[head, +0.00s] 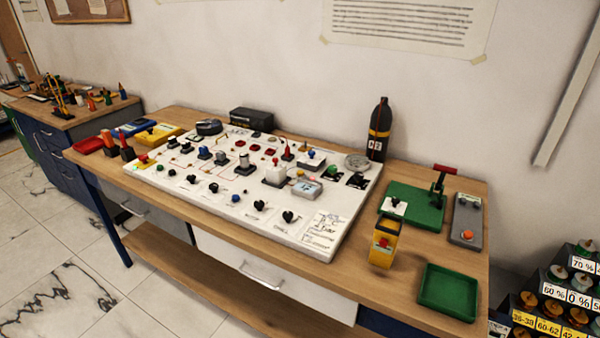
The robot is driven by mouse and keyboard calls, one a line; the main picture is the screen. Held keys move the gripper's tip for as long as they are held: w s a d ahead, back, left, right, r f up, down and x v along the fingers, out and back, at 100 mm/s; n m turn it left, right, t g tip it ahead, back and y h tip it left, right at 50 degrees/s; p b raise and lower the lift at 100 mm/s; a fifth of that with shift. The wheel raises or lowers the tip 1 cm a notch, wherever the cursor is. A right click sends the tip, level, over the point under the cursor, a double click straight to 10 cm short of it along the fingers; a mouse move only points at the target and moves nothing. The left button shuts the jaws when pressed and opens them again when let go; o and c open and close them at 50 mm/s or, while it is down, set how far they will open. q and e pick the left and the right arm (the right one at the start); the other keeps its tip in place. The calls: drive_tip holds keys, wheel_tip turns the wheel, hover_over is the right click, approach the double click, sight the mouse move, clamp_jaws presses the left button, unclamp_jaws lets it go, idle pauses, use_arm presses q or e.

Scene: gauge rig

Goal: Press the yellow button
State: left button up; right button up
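A white panel board (215,207) with many knobs, switches and buttons lies on the wooden workbench. A small yellowish spot (300,172) shows near the board's right part, behind a white block; it is too small to tell if it is a button. A grey box (466,215) at the bench's right end carries a round orange button (467,234). A yellow box (384,247) at the front edge has a red button on it. Neither of my grippers is in view.
A green tray (447,291) lies at the front right corner, and a green plate (405,205) with a red-handled clamp (438,187) is behind it. A dark bottle (379,130) stands at the back. Stepped racks (555,305) are at lower right. Floor at left is clear.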

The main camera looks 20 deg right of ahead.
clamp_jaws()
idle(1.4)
